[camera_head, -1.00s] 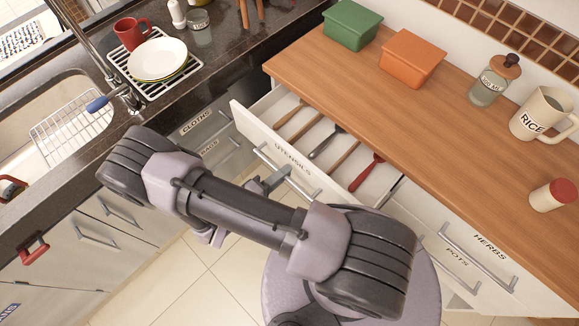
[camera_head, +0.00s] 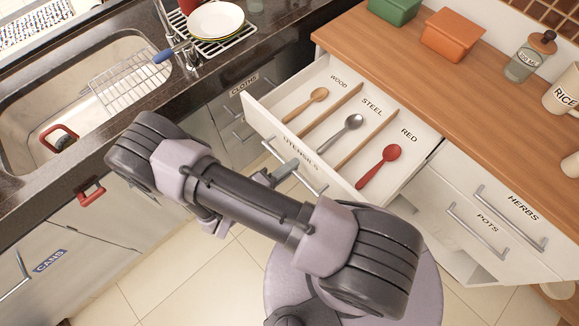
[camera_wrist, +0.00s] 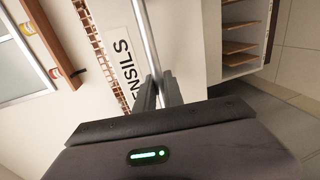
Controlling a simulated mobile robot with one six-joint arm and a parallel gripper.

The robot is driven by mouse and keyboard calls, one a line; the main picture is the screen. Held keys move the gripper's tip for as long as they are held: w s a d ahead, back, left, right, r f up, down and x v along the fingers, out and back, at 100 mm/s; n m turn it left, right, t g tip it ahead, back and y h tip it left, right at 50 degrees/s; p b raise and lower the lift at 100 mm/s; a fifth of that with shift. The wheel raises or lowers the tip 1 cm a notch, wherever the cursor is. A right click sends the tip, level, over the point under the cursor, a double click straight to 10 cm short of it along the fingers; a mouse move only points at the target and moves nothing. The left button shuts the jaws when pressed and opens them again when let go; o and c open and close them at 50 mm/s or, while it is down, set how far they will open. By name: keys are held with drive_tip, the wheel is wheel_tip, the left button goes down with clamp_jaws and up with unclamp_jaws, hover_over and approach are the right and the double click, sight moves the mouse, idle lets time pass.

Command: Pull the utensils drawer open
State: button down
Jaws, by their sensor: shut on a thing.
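The utensils drawer (camera_head: 262,121) stands well out from under the wooden counter in the head view. Its front carries a long metal bar handle (camera_head: 318,186) and the label UTENSILS. Inside are a wooden spoon (camera_head: 306,105), a steel spoon (camera_head: 341,132) and a red spoon (camera_head: 378,166), in compartments labelled WOOD, STEEL and RED. My gripper (camera_head: 284,171) is at the drawer front, partly hidden by my arm. In the wrist view my gripper (camera_wrist: 159,92) is shut on the bar handle (camera_wrist: 147,35), beside the label.
The counter (camera_head: 440,85) holds a green box (camera_head: 394,10), an orange box (camera_head: 452,34), a glass jar (camera_head: 529,57) and a RICE mug (camera_head: 565,90). The HERBS and POTS drawers (camera_head: 490,218) are to the right. The sink (camera_head: 95,100) is at left; tiled floor lies below.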

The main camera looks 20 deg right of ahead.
drive_tip(key=c, duration=1.5)
unclamp_jaws()
drive_tip(key=shift+o, duration=0.2)
drive_tip(key=shift+a, duration=0.1)
drive_tip(key=p+v, duration=0.3)
drive_tip(key=v, duration=1.4)
drive_tip(key=shift+a, duration=0.1)
